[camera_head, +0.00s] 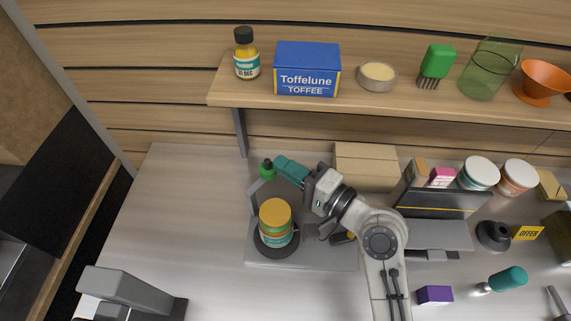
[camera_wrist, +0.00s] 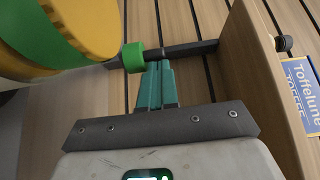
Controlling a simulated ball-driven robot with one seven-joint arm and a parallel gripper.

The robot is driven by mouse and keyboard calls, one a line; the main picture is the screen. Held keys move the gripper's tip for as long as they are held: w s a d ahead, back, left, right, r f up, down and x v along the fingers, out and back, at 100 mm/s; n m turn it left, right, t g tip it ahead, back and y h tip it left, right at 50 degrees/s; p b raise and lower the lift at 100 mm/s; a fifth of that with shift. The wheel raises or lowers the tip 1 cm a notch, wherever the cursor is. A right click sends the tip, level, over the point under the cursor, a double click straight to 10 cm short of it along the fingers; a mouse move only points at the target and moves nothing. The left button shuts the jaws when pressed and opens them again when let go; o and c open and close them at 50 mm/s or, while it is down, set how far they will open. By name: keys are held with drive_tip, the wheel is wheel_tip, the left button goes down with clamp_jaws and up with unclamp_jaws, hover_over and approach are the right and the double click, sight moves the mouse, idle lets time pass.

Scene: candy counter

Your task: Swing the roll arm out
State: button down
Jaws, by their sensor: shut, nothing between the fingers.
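A grey device with a flat base (camera_head: 325,258) stands on the counter. A jar-like round body with an orange top and a teal label (camera_head: 276,225) sits on its dark round plate. A green knob (camera_head: 266,168) shows behind it, by a grey upright part; I take this for the roll arm, but much of it is hidden. My gripper (camera_head: 282,161) has teal fingers, shut and empty, just right of the knob. In the wrist view the fingertips (camera_wrist: 155,72) are beside the green knob (camera_wrist: 133,57); I cannot tell if they touch. A large yellow and green round thing (camera_wrist: 65,35) fills the upper left.
A wooden shelf (camera_head: 225,93) with a toffee box (camera_head: 307,70) and a bottle (camera_head: 246,58) overhangs the back. Its dark bracket (camera_head: 240,132) is close to the gripper. A cardboard box (camera_head: 365,166) stands right of the gripper.

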drive_tip(key=shift+a+f, duration=0.1)
drive_tip(key=shift+a, duration=0.05)
drive_tip(key=shift+w+a+n+g+y+b, duration=0.15)
drive_tip(key=shift+a+n+g+y+b, duration=0.4)
drive_tip(key=shift+g+b, duration=0.25)
drive_tip(key=shift+r, duration=0.2)
